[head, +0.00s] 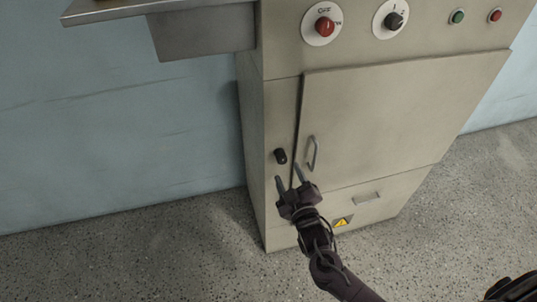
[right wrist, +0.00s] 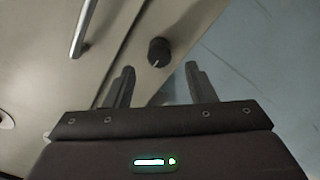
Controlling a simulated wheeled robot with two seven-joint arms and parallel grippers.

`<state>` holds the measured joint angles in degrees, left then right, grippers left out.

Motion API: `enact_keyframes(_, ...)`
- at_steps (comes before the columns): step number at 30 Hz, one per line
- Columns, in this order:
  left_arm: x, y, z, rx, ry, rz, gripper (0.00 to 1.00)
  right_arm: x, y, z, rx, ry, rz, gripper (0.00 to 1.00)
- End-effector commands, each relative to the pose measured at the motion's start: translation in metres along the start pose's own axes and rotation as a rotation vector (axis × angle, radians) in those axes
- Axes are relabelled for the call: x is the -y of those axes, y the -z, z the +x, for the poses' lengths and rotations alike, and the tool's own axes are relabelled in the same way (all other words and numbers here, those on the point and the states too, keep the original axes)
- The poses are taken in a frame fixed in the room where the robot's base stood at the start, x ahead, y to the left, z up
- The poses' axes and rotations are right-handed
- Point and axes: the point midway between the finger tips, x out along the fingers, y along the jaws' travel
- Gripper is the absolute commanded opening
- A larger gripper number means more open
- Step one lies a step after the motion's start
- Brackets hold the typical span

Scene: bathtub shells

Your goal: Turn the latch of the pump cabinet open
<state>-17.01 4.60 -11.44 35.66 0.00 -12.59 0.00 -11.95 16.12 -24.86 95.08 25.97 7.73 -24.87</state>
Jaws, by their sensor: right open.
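The pump cabinet (head: 283,110) is a tall beige box with a door (head: 390,120) that looks shut. The latch (head: 280,156) is a small black knob on the frame just left of the door. It also shows in the right wrist view (right wrist: 158,52), ahead of the fingers and between their lines, with a light mark on its face. My right gripper (head: 289,180) is open and empty, just below the latch in the head view. Its fingers (right wrist: 158,82) appear apart from the latch. My left gripper is not in view.
A metal door handle (head: 312,153) stands out right of the latch, close to my right fingers. Red and black dials (head: 324,27) sit above the door. A grey metal shelf (head: 130,8) juts out at upper left. The speckled floor (head: 130,255) is clear.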

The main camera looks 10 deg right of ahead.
Motion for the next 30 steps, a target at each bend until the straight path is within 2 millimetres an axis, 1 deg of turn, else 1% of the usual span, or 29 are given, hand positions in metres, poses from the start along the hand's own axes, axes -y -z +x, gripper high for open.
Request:
enact_keyframes(7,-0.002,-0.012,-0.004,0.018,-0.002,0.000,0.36,-0.001,0.001,0.041,0.002,-0.001,0.000,0.50)
enact_keyframes(12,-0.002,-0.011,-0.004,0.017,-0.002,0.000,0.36,0.000,0.000,0.062,0.002,0.001,0.002,0.50)
enact_keyframes(16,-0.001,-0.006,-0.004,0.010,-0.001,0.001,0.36,0.000,-0.001,0.069,0.004,0.002,0.002,0.50)
enact_keyframes(23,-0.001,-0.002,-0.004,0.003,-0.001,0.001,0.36,0.000,-0.001,0.070,0.004,0.003,0.002,0.50)
enact_keyframes(24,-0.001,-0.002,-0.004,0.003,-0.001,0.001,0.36,0.000,-0.001,0.070,0.004,0.003,0.002,0.49)
enact_keyframes(25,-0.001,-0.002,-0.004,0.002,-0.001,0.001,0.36,0.001,-0.001,0.070,0.004,0.003,0.002,0.45)
enact_keyframes(30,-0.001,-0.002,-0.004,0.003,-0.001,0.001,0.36,0.001,-0.001,0.070,0.004,0.003,0.002,0.23)
